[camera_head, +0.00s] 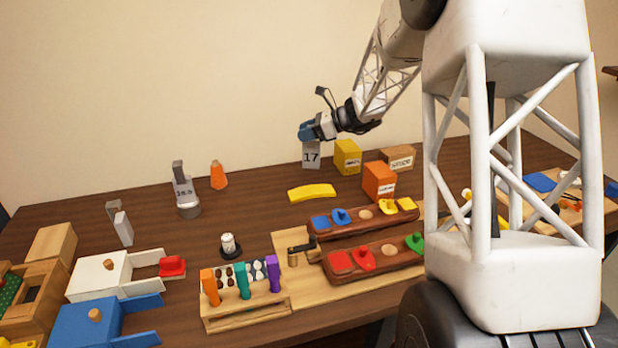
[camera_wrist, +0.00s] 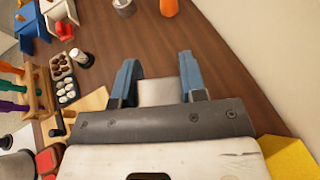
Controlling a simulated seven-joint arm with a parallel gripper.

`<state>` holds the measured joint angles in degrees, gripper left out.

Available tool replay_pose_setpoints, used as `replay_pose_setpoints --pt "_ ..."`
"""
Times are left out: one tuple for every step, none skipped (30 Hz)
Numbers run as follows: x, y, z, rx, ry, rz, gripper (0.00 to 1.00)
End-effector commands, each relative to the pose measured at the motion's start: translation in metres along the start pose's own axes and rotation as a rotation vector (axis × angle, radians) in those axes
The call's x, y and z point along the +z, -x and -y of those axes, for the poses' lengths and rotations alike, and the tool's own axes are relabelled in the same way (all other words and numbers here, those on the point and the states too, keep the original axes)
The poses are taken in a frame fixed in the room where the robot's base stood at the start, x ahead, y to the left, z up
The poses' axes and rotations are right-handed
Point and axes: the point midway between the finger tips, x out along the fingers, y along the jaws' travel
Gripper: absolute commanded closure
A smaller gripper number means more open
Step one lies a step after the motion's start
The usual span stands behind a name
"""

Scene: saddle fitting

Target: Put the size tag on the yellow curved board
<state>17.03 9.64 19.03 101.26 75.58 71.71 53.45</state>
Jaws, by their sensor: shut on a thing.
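The size tag (camera_head: 311,157), a light grey plate marked 17, hangs upright below my gripper (camera_head: 308,133). My gripper's blue fingers are shut on it; in the wrist view the tag (camera_wrist: 161,92) shows as a pale piece between the fingers (camera_wrist: 159,72). The yellow curved board (camera_head: 312,192) lies on the table in front of and below the tag, clearly apart from it in the picture. I cannot tell whether the tag's lower edge touches the table.
A yellow box (camera_head: 347,156) and an orange box (camera_head: 379,180) stand right of the board. A grey stand marked 18.5 (camera_head: 185,190) and an orange cone (camera_head: 219,175) stand to the left. Bare table surrounds the yellow board's left side.

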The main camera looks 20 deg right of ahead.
Motion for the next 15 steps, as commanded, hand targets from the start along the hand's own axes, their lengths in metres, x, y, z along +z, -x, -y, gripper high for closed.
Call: replay_pose_setpoints --pt "-0.005 -0.002 0.000 0.001 -0.002 0.000 0.99" --pt "-0.008 -0.004 0.000 0.001 -0.003 0.000 0.99" --pt "-0.013 -0.005 0.000 0.001 -0.004 0.000 0.99" --pt "-0.017 -0.007 0.000 0.001 -0.004 0.000 0.99" --pt "-0.021 -0.009 0.000 0.001 -0.004 0.000 0.99" --pt "-0.026 -0.011 0.000 0.001 -0.004 0.000 0.99" --pt "-0.030 -0.013 0.000 0.001 -0.005 0.001 0.99" --pt "-0.034 -0.014 0.000 0.001 -0.005 0.001 0.99" --pt "-0.038 -0.016 0.000 0.001 -0.004 0.001 0.99" --pt "-0.042 -0.017 0.000 0.001 -0.003 0.001 0.99" --pt "-0.044 -0.018 0.000 0.001 -0.002 0.000 0.99" --pt "-0.047 -0.020 0.000 0.001 -0.002 0.000 0.99" --pt "-0.049 -0.021 0.000 0.001 -0.002 0.000 0.99" --pt "-0.051 -0.021 0.000 0.001 -0.002 0.000 0.99" --pt "-0.052 -0.022 0.000 0.001 -0.001 0.000 0.99"
